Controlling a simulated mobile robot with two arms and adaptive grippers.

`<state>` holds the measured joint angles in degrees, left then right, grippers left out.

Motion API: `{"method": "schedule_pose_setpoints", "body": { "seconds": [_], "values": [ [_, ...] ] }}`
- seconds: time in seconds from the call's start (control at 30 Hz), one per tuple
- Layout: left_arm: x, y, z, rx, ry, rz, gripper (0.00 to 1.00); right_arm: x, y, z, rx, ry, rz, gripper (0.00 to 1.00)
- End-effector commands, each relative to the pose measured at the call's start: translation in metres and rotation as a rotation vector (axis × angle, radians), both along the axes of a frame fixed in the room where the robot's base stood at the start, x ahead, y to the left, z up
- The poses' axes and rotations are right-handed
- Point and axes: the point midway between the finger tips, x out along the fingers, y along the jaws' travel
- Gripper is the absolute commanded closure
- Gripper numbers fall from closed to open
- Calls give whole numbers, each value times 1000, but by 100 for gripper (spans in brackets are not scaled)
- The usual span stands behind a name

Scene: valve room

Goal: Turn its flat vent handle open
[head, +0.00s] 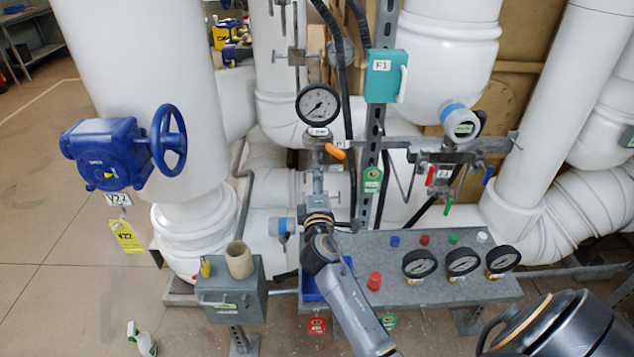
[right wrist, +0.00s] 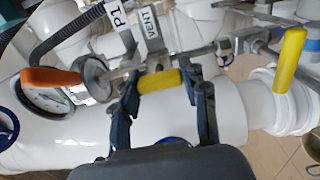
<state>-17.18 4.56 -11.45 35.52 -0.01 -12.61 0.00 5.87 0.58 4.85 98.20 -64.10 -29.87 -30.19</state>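The flat yellow vent handle (right wrist: 160,81) shows in the right wrist view, close under the tag reading VENT (right wrist: 150,24). My right gripper (right wrist: 166,86) is open, with its two dark fingers on either side of this handle. The left finger is close to the handle's left end, and there is a gap at its right end; I cannot tell whether anything touches. In the head view my right gripper (head: 318,184) is below the P1 gauge (head: 318,104), and it hides the vent handle. My left gripper is not in view.
An orange handle (right wrist: 50,78) sits left of the vent handle, beside the gauge. Another yellow handle (right wrist: 290,60) is at the right. White pipes surround the fitting. A grey panel (head: 390,258) with gauges stands below. A blue handwheel (head: 168,138) is at the left.

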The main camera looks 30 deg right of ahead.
Motion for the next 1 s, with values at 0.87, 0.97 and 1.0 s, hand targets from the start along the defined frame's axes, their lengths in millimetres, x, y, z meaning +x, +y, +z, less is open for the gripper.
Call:
{"method": "schedule_pose_setpoints", "body": {
  "seconds": [0.87, 0.97, 1.0],
  "values": [
    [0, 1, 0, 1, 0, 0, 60, -68, 42, -2, 5, 2, 0, 34],
    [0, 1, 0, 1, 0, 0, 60, -83, 50, -1, 3, 1, -1, 34],
    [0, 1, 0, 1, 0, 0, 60, -88, 54, -1, 2, 1, 0, 34]
  ]
}}
